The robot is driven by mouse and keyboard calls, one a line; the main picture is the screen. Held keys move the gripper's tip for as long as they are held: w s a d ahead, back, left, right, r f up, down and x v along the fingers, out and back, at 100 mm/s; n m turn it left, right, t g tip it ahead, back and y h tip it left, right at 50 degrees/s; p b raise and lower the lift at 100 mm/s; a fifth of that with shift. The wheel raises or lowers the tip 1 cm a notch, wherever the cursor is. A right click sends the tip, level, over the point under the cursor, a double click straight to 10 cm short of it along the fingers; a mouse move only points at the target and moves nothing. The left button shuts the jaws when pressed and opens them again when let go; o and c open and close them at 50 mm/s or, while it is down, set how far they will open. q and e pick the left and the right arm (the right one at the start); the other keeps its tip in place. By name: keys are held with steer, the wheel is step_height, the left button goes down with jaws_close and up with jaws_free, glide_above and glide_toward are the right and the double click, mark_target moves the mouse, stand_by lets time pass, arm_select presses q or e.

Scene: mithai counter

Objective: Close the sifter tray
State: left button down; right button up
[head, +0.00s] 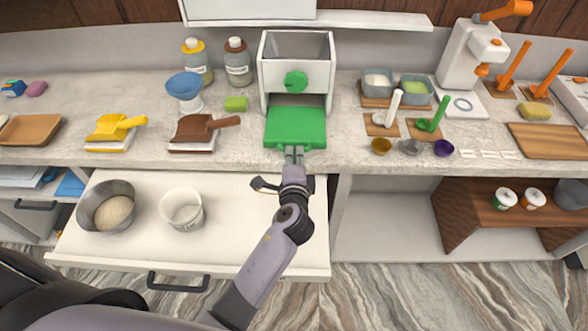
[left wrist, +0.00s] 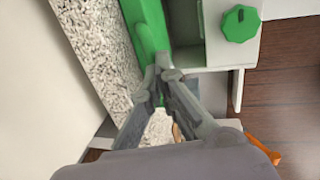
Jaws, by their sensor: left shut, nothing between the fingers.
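The sifter (head: 297,77) is a white box with a green knob (head: 296,81) on its front, standing on the counter. Its green tray (head: 295,124) sticks out of the opening below, toward the counter's front edge. My left gripper (head: 294,153) is shut and empty, with its fingertips at the tray's front edge. In the left wrist view the shut fingertips (left wrist: 168,76) lie by the green tray (left wrist: 146,25), and the green knob (left wrist: 240,23) is at the upper right. I cannot tell whether the fingers touch the tray. My right gripper is not in view.
An open drawer (head: 240,235) below the counter holds a metal bowl (head: 107,206) and a white tub (head: 183,208). A brown scoop (head: 205,126) lies left of the tray. Small cups, including a brass one (head: 381,146), stand to its right.

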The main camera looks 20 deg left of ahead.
mark_target(295, 130)
arm_select(q)
steer(key=x, duration=0.3)
steer(key=r+b+x, duration=0.1)
steer(key=x, duration=0.3)
steer(key=r+b+x, duration=0.1)
steer(key=x, duration=0.3)
steer(key=shift+w, duration=0.25)
steer(key=shift+w+a+r, duration=0.1)
steer(key=shift+w, duration=0.3)
steer(key=shift+r, duration=0.2)
steer(key=shift+r, duration=0.1)
